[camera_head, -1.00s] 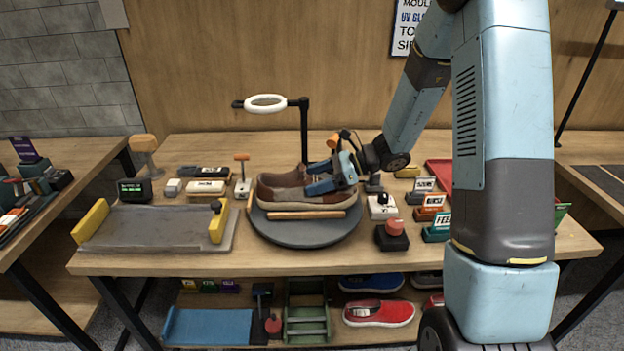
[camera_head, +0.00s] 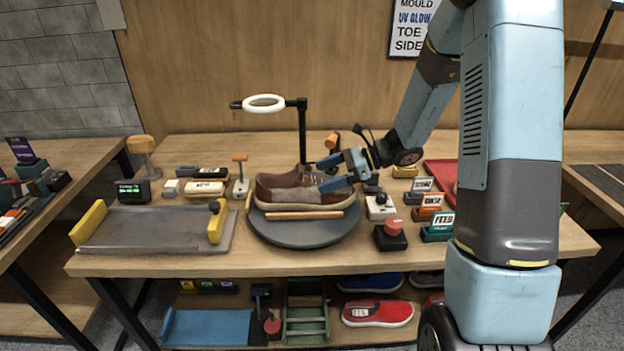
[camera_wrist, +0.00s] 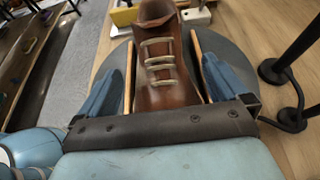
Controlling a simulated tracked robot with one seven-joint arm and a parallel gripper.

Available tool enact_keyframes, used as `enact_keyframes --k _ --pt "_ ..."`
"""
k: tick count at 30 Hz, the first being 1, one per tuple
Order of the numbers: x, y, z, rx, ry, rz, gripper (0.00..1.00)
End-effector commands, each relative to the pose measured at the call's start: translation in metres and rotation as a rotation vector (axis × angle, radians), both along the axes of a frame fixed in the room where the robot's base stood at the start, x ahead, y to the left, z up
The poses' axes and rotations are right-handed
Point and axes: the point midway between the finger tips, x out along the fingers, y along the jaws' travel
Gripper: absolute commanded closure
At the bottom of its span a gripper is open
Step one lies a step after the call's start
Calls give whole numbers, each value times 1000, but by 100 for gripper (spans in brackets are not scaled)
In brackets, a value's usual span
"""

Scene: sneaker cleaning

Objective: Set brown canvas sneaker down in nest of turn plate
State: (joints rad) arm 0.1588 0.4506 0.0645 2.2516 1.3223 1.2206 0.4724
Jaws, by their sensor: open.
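In the wrist view the sneaker (camera_wrist: 165,65) lies between two wooden rails (camera_wrist: 197,60) of the nest on the plate (camera_wrist: 228,72). My gripper (camera_head: 330,174) is at the sneaker's right end. Its blue fingers (camera_wrist: 160,85) are spread wide, one on each side of the sneaker, with visible gaps to it. The sneaker's right end is partly hidden by my gripper.
A ring lamp (camera_head: 265,103) on a black post stands behind the plate. A red-topped button box (camera_head: 391,234) and small labelled blocks (camera_head: 430,208) stand to the right. A grey tray with yellow ends (camera_head: 150,230) is at left. Other shoes (camera_head: 377,313) lie on the shelf below.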

Motion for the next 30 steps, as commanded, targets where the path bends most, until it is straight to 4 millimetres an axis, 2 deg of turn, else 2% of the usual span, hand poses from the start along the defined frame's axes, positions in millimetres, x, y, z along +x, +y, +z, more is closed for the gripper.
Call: enact_keyframes --k 3,9,15,19,23,30 --pt "0 -24 10 -1 -2 -3 0" --pt "-1 -55 23 0 -1 -2 0" --pt "-2 -73 30 1 0 -1 0" --pt "-5 -76 35 -12 -15 13 0" --pt "-21 -73 50 -71 -78 75 0" --pt "-70 -69 87 -264 -290 276 0"
